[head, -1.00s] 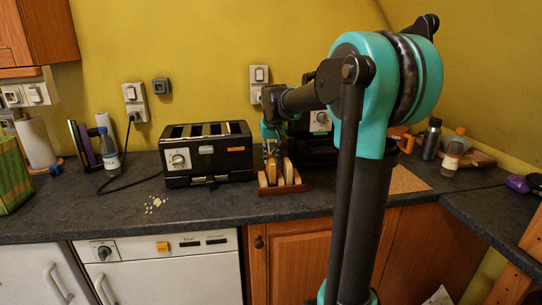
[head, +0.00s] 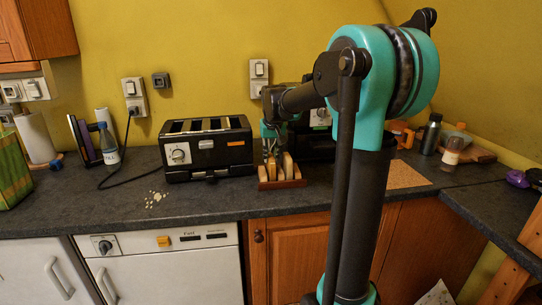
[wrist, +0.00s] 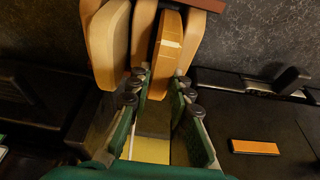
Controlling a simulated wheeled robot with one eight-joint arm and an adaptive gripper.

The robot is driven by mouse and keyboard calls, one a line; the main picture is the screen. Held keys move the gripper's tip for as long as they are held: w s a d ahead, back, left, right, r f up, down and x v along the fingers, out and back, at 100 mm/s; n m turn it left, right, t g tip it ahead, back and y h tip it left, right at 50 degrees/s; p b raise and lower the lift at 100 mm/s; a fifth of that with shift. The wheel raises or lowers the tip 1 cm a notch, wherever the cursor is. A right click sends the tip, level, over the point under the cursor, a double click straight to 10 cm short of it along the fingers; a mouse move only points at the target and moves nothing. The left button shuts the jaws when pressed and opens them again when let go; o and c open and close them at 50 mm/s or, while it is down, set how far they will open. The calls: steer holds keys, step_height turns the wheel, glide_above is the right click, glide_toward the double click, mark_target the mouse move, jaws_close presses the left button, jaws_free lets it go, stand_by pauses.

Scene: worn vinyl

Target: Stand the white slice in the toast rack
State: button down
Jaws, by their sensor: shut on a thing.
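The toast rack (head: 283,184) is a small reddish-brown wooden stand on the counter, right of the toaster. A pale slice (head: 288,167) stands upright in its right part and shows at the left in the wrist view (wrist: 105,42). My gripper (head: 270,153) is over the rack's left part, pointing down. In the wrist view its fingers (wrist: 161,82) are shut on a slice, seemingly the white slice (wrist: 167,48), which looks tan in this light. It is upright at the rack. I cannot tell whether its lower edge touches the rack base.
A black toaster (head: 207,153) stands close to the left of the rack; a dark appliance (head: 318,146) is behind it at right. Crumbs (head: 155,199) lie on the counter, with a bottle (head: 108,146) farther left.

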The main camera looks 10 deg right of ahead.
steer(key=c, duration=1)
jaws_free()
steer(key=shift+c, duration=0.2)
steer(key=shift+r, duration=0.1)
steer(key=shift+s+r, duration=0.15)
steer(key=shift+r, duration=0.2)
steer(key=shift+s+r, duration=0.1)
steer(key=shift+r, duration=0.2)
steer(key=shift+s+r, duration=0.1)
steer(key=shift+r, duration=0.25)
steer(key=shift+s+r, duration=0.1)
steer(key=shift+r, duration=0.2)
steer(key=shift+s+r, duration=0.1)
steer(key=shift+r, duration=0.25)
steer(key=shift+s+r, duration=0.15)
steer(key=shift+r, duration=0.3)
